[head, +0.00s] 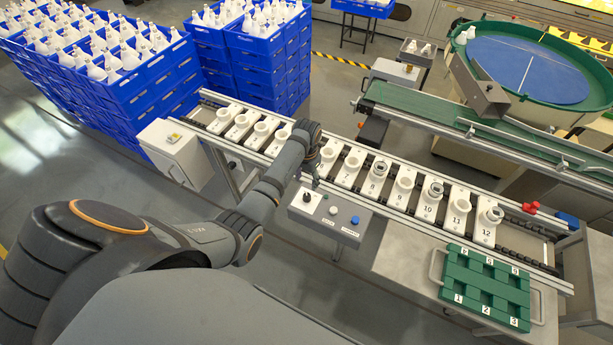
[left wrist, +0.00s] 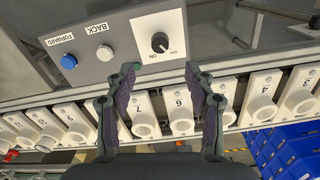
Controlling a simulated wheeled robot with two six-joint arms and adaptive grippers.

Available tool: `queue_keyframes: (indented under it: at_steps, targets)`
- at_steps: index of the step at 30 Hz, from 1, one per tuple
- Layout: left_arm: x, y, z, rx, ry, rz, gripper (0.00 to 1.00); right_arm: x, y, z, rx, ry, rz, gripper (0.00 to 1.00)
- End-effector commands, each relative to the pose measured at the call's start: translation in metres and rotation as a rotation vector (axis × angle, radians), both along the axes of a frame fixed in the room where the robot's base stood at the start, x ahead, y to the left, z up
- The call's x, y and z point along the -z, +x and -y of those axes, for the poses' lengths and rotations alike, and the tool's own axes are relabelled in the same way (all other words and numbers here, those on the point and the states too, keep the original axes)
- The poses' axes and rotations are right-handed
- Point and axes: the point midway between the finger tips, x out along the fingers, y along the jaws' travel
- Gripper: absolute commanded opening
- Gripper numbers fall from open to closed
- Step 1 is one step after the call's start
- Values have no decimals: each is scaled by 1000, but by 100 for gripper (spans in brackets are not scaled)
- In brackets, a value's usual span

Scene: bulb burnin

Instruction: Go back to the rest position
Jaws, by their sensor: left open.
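My left gripper (head: 314,182) is over the numbered socket row, near the control box (head: 330,214) in the head view. In the left wrist view my left gripper (left wrist: 161,72) has its two fingers spread apart with nothing between the tips. Behind the fingers, sockets 7 (left wrist: 143,121) and 6 (left wrist: 181,117) show. The control box (left wrist: 120,45) has a black OFF/ON knob (left wrist: 160,42), a white BACK button (left wrist: 104,52) and a blue FORWARD button (left wrist: 68,62). My right gripper is in neither view.
A green tray (head: 485,291) lies at front right. Blue crates (head: 150,88) of bulbs are stacked at left. A green belt (head: 440,112) and round feeder (head: 525,70) stand behind.

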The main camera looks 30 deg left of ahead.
Motion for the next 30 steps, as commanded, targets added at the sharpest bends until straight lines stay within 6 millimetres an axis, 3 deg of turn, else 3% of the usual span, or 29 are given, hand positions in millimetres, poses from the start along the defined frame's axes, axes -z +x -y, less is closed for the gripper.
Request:
queue_keyframes:
  at_steps: [6,22,26,30]
  targets:
    - [-16,0,0,0,0,-1,54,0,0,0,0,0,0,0]
    - [-15,-4,0,-2,2,2,54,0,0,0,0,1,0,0]
    - [-7,-35,-3,-20,21,41,54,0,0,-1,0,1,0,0]
    - [-12,-91,-5,-48,48,125,54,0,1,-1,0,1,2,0]
